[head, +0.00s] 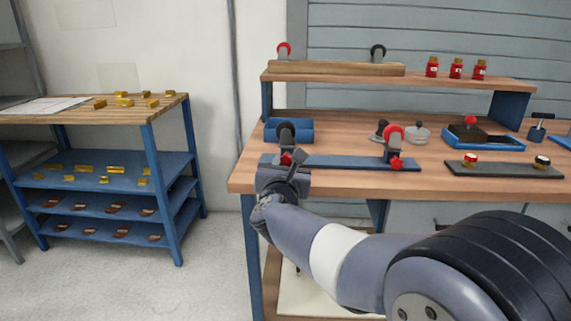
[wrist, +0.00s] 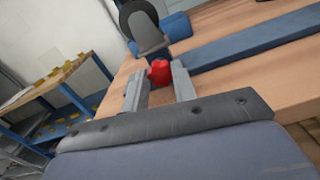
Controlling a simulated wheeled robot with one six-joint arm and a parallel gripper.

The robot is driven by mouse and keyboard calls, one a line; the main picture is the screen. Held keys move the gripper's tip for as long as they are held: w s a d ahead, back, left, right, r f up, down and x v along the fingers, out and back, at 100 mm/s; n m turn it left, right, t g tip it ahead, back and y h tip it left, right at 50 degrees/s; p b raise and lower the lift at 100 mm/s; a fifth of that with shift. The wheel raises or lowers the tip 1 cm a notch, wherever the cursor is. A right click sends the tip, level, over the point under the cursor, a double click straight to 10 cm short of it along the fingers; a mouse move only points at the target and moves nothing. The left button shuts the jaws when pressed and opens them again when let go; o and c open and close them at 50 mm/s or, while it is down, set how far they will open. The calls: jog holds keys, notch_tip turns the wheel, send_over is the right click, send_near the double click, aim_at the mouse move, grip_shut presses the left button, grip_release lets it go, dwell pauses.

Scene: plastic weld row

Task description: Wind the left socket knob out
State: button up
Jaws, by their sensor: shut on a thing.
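The left socket is a dark, round-topped bracket (head: 286,133) at the left end of a long blue rail (head: 345,162) on the wooden bench. Its red knob (head: 286,159) faces me on the bracket's front. It also shows in the wrist view as a red knob (wrist: 159,71) between the fingertips. My gripper (head: 291,168) is at the knob, with one finger on either side, shut on it. The fingers hide part of the knob and the rail's left end. The right socket (head: 393,140) has a red top and its own red knob (head: 396,164).
A blue bin (head: 300,130) stands behind the left socket. Right on the bench are a blue tray (head: 500,145) and a dark strip (head: 505,170) with two knobs. A raised shelf (head: 450,81) overhangs the back. A blue-framed rack (head: 160,185) stands left, across open floor.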

jog(key=shift+n, duration=0.3)
jog(key=n, duration=0.4)
jog(key=shift+a+n+p, duration=0.1)
jog(key=shift+n+p, duration=0.35)
jog(key=shift+n, duration=1.85)
jog(key=o, duration=0.9)
jog(key=shift+o, duration=0.5)
jog(key=shift+f, duration=0.1)
jog(key=shift+f, duration=0.1)
